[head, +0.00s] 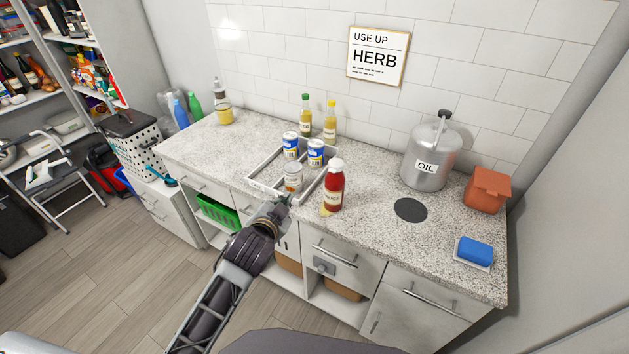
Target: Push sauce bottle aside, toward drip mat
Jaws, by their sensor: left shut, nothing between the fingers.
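The sauce bottle (333,190), red with a white cap and a pale label, stands upright on the speckled counter near its front edge. It is just right of a white tray. The drip mat (410,210), a dark round disc, lies flat to the right of the bottle, with bare counter between them. My left gripper (284,201) is shut and empty at the counter's front edge, left of the bottle and apart from it. It is in front of the small jar in the tray. Its fingertips are small and partly hard to make out. My right gripper is not in view.
The white tray (263,185) holds blue-and-white cans (315,152) and a jar (293,178). Two oil bottles (330,119) stand behind it. A metal oil canister (430,155) stands behind the mat. A blue sponge (475,249) and a terracotta container (487,190) are at the right.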

